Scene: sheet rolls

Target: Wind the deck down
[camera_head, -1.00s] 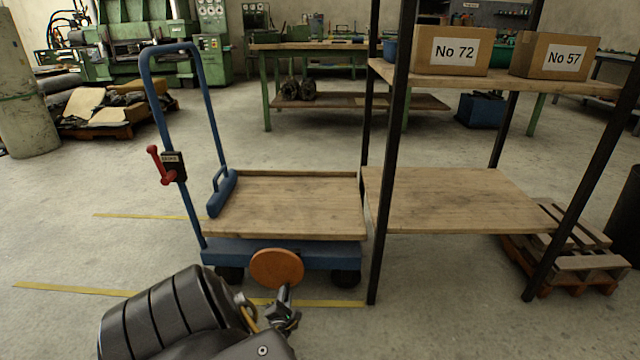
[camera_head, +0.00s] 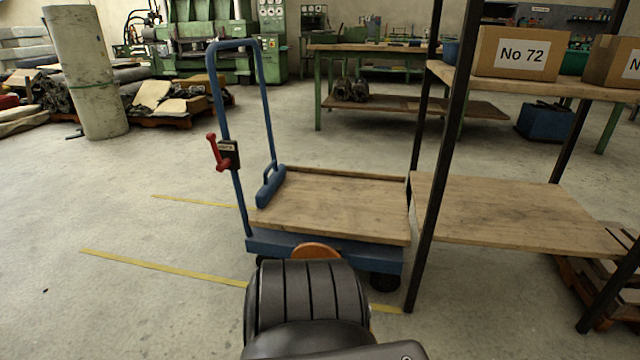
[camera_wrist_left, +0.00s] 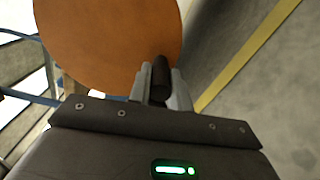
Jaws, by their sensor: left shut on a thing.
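The blue trolley (camera_head: 385,260) carries a flat wooden deck (camera_head: 340,208), which sits low, just above the blue frame. An orange round handwheel (camera_head: 318,250) is on its near side, mostly hidden behind my left arm in the head view. In the left wrist view the orange wheel (camera_wrist_left: 105,45) fills the upper left. My left gripper (camera_wrist_left: 160,88) is shut on the dark knob (camera_wrist_left: 161,75) near the wheel's edge. The head view hides this gripper behind the arm. My right gripper is in neither view.
A shelf rack with a wooden lower board (camera_head: 510,213) stands close against the trolley's right side. A cardboard box marked No 72 (camera_head: 515,52) is on its upper board. A red lever (camera_head: 215,152) is on the trolley's handle. Yellow floor lines (camera_head: 160,266) run beside the trolley; the left floor is clear.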

